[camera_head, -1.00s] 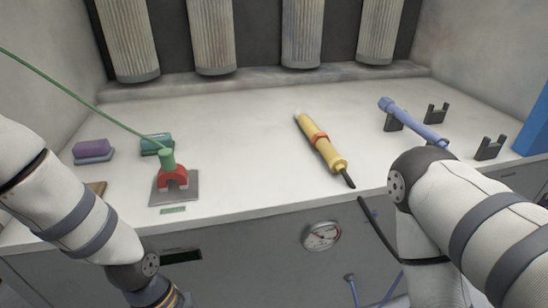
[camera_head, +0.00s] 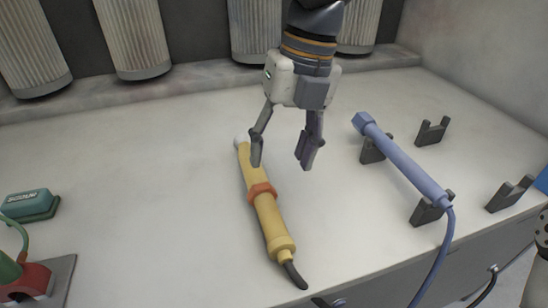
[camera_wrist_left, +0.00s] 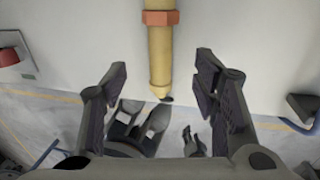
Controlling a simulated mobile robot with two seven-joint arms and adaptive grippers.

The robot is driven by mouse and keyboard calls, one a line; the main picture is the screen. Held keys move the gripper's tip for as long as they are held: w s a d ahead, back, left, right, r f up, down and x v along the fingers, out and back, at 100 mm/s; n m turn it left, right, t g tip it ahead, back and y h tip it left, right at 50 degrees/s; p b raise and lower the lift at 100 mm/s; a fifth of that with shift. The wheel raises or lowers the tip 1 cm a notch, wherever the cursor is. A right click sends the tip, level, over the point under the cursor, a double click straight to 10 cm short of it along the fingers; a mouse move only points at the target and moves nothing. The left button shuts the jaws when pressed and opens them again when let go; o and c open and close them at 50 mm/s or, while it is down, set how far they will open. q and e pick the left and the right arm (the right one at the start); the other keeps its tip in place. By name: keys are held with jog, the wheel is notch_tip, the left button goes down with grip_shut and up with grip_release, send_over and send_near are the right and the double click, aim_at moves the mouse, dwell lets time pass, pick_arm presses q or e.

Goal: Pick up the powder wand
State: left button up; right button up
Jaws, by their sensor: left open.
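A yellow wand (camera_head: 266,208) with an orange ring and a dark cord end lies on the white counter, slanting toward its front edge. A blue wand (camera_head: 405,160) with a blue cord rests in dark holders to its right. The frames do not show which one is called the powder wand. My left gripper (camera_head: 281,155) is open and empty, fingers down, over the upper part of the yellow wand; one finger overlaps it in the head view. In the left wrist view the yellow wand (camera_wrist_left: 160,60) points between the open fingers (camera_wrist_left: 162,75). My right gripper is not seen.
Another pair of dark holders (camera_head: 432,132) stands empty at the right. A teal block (camera_head: 30,205) and a red piece on a grey plate (camera_head: 60,270) are at the left. Ribbed hanging cylinders (camera_head: 130,40) line the back.

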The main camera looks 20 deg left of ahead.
pick_arm(q)
send_over(270, 205)
jog(key=f, duration=0.4)
jog(key=shift+s+d+f, duration=0.25)
jog(key=shift+d+f, duration=0.05)
jog(key=shift+f, duration=0.05)
jog(key=x, duration=0.4)
jog(key=w+x, duration=0.1)
jog(key=x, duration=0.1)
jog(key=shift+d+f, duration=0.2)
jog(key=shift+f, duration=0.2)
jog(key=shift+w, duration=0.1)
grip_shut()
